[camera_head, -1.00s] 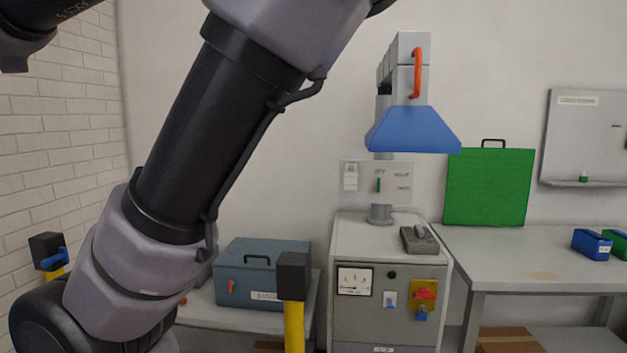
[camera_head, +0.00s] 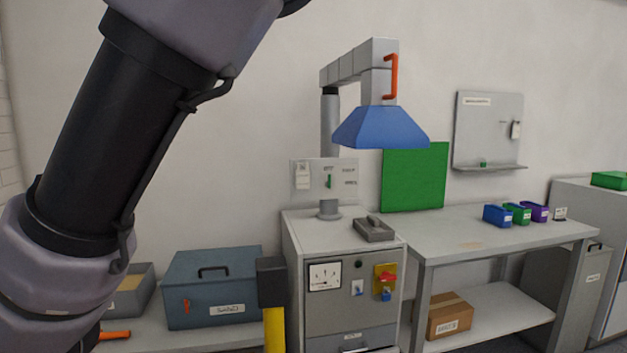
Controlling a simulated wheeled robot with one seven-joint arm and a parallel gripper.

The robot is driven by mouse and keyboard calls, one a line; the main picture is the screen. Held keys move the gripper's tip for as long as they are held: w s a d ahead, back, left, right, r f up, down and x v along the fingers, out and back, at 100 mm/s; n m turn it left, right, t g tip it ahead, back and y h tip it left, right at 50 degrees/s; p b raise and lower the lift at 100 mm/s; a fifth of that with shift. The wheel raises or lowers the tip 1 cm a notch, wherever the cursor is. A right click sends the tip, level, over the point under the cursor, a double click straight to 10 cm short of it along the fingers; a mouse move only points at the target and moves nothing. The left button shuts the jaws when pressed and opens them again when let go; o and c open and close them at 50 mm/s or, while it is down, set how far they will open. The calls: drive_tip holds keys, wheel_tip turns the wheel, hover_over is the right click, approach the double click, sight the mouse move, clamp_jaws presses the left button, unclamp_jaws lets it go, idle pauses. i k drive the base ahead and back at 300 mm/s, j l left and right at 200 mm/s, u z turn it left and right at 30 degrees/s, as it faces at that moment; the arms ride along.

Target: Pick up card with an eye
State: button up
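I cannot make out a card with an eye for certain. A small white card-like item with a dark mark (camera_head: 560,213) stands at the right end of the workbench, beside the purple bin; its picture is too small to read. A pale tag (camera_head: 515,130) hangs on the grey wall board, also too small to read. My arm crosses the left side of the view, but my gripper is out of view.
The workbench (camera_head: 450,236) carries blue (camera_head: 497,216), green (camera_head: 517,213) and purple (camera_head: 535,211) bins. Left of it stands a grey cabinet (camera_head: 350,330) under a blue hood (camera_head: 381,128). A yellow post (camera_head: 275,330) stands in front. A blue-grey case (camera_head: 212,288) is at left.

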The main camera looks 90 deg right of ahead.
sight(303, 175)
drive_tip(key=i+z, duration=0.15)
drive_tip(key=z, duration=0.3)
drive_tip(key=i+z, duration=0.15)
drive_tip(key=z, duration=0.25)
drive_tip(key=i+j+z, duration=0.1)
drive_tip(key=z, duration=0.35)
drive_tip(key=i+z, duration=0.15)
drive_tip(key=z, duration=0.25)
drive_tip(key=i+z, duration=0.15)
drive_tip(key=z, duration=0.3)
drive_tip(key=i+z, duration=0.15)
drive_tip(key=z, duration=0.25)
drive_tip(key=i+j+z, duration=0.1)
drive_tip(key=z, duration=0.35)
drive_tip(key=i+j+z, duration=0.15)
drive_tip(key=z, duration=0.25)
drive_tip(key=i+j+z, duration=0.2)
